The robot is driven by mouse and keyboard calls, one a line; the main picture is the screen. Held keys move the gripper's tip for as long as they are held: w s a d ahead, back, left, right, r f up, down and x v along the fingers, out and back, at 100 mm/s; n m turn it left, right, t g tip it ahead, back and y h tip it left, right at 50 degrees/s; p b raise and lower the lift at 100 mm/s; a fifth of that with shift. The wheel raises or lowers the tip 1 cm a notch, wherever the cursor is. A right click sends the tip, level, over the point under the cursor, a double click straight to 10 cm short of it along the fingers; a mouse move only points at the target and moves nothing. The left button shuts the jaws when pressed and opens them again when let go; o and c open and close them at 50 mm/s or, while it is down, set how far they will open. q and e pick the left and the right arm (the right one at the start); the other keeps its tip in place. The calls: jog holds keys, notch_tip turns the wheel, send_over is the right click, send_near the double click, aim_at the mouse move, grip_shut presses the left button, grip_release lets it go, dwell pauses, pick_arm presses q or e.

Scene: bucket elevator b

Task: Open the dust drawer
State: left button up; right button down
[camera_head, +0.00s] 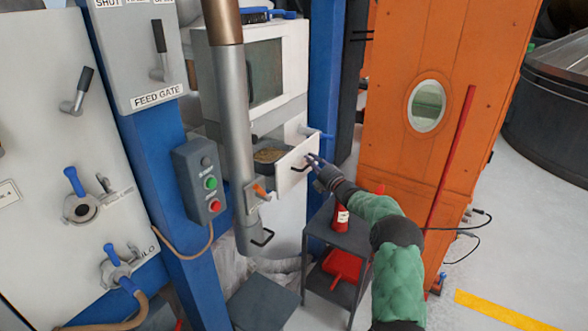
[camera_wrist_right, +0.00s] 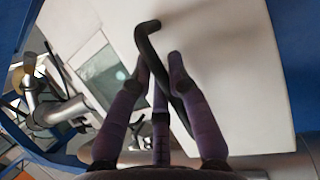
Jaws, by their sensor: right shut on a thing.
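The dust drawer (camera_head: 286,174) is a white-fronted drawer low in the white cabinet. It stands out from the cabinet, and brown grainy material (camera_head: 270,155) shows behind its front. Its dark bent handle (camera_head: 298,166) is on the front; the handle (camera_wrist_right: 150,42) also crosses the right wrist view, before the pale drawer front (camera_wrist_right: 235,65). My right gripper (camera_head: 314,162) is at the drawer front, its purple fingers (camera_wrist_right: 160,68) shut around the handle. The fingers partly hide the handle. My left gripper is not in view.
A dark small table (camera_head: 345,240) with a red bottle (camera_head: 340,217) and a red dustpan (camera_head: 343,265) stands below my right forearm. A grey pipe (camera_head: 232,130) and blue post (camera_head: 160,150) stand left of the drawer. An orange tower (camera_head: 440,60) stands right.

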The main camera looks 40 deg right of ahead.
jog(key=s+d+b, duration=0.1)
jog(key=s+d, duration=0.1)
jog(key=s, duration=0.5)
jog(key=shift+d, duration=0.35)
jog(key=shift+f, duration=0.1)
jog(key=c, duration=1.1)
grip_release()
jog(key=shift+c, duration=0.2)
jog(key=s+f, duration=0.2)
jog(key=s, duration=0.9)
jog(key=shift+s, duration=0.35)
